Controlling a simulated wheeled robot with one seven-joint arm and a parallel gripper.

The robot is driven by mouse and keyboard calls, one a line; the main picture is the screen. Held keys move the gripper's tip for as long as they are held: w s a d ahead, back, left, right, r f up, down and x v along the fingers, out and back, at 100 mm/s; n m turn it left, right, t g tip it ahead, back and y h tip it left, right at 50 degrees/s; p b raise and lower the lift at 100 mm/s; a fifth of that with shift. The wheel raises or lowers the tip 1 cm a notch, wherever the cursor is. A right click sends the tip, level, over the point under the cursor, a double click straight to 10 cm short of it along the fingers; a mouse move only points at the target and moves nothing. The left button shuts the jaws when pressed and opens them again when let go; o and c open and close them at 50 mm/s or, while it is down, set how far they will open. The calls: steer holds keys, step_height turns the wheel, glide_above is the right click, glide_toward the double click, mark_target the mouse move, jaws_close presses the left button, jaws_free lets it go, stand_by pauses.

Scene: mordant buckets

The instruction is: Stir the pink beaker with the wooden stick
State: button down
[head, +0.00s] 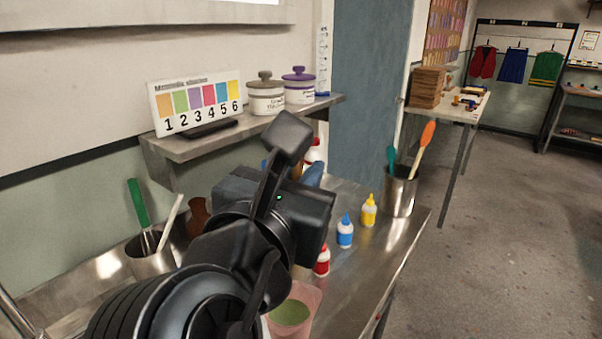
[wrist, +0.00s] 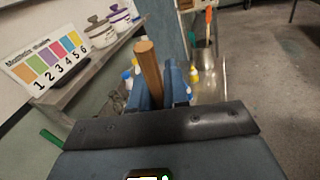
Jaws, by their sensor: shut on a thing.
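The pink beaker (head: 313,298) stands on the metal counter at the bottom of the head view, with green liquid inside; my arm partly covers it. My gripper (wrist: 164,84) has blue fingers and is shut on the wooden stick (wrist: 148,66). The stick rises tilted between the fingers in the wrist view. In the head view my gripper (head: 312,174) is above the counter, beyond the beaker, and my arm hides most of it and the stick. The stick's lower end is hidden.
Red (head: 322,261), blue (head: 345,232) and yellow (head: 369,211) bottles line the counter. A metal cup of tools (head: 400,192) stands behind them, another (head: 150,262) at left. A wall shelf (head: 185,148) holds jars and a number chart.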

step_height(320, 180, down, 13)
steer(key=b, duration=0.6)
steer(key=shift+w+f, duration=0.15)
steer(key=shift+w, duration=0.05)
stand_by(0.5)
steer(key=shift+a, duration=0.1)
